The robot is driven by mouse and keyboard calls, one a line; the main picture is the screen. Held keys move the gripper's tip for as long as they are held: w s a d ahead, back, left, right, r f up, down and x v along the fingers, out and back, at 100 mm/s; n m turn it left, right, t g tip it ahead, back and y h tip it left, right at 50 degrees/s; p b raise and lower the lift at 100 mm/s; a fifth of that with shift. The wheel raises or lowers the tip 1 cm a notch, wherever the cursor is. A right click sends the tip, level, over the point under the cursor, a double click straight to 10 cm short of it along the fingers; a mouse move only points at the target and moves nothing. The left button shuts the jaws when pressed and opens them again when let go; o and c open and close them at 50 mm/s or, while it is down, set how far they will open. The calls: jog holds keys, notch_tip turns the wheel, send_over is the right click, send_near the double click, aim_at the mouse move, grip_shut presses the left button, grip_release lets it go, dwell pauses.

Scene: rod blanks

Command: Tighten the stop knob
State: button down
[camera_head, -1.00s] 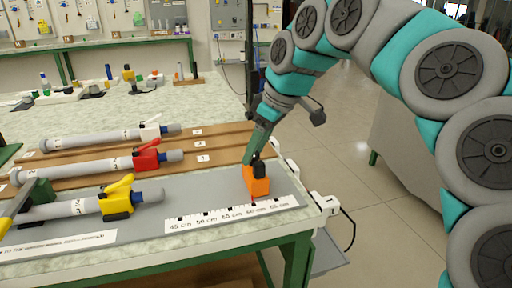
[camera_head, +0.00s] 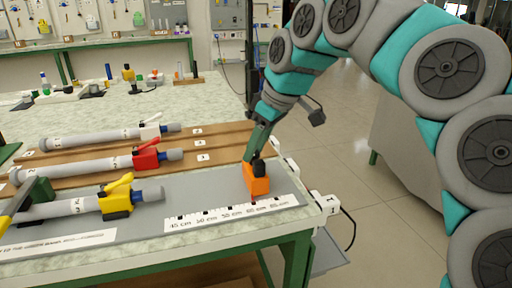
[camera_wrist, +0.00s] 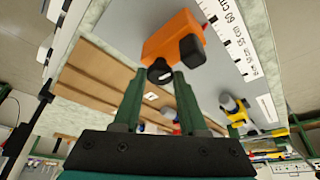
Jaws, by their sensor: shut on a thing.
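The stop (camera_head: 257,182) is an orange block on the grey bench strip, near the far right end of the printed scale (camera_head: 232,214). The black knob (camera_wrist: 160,71) shows in the wrist view at the side of the stop, between my two fingertips. My gripper (camera_head: 248,159) reaches down to the stop from above, tilted, and is shut on that knob. The stop also shows in the wrist view (camera_wrist: 172,36), with another black part (camera_wrist: 190,47) on it. My fingers partly cover the knob, so any marking on it is hidden.
Rods with a yellow clamp (camera_head: 117,201), a red clamp (camera_head: 146,157) and a white clamp (camera_head: 150,132) lie left of the stop. A white box (camera_head: 325,204) with a cable is fixed at the bench's right edge.

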jog(key=m+t+h+b, duration=0.1)
jog(key=m, duration=0.2)
jog(key=shift+s+m, duration=0.1)
jog(key=shift+m, duration=0.3)
jog(key=m, duration=0.2)
jog(key=m+t+h+b, duration=0.1)
jog(key=m, duration=0.1)
jog(key=shift+a+m+h, duration=0.2)
jog(key=shift+m+h, duration=0.1)
jog(key=m+h, duration=0.1)
jog(key=m, duration=0.3)
jog(key=shift+a+m+h, duration=0.2)
jog(key=shift+m+h, duration=0.1)
jog(key=shift+h, duration=0.1)
jog(key=shift+a+m+g+h, duration=0.15)
jog(key=shift+m+h, duration=0.25)
jog(key=shift+m, duration=0.65)
jog(key=shift+a+m+g+h, duration=0.15)
jog(key=shift+m+h, duration=0.25)
jog(key=shift+m, duration=0.65)
jog(key=shift+d, duration=0.1)
jog(key=shift+c, duration=2.2)
grip_release()
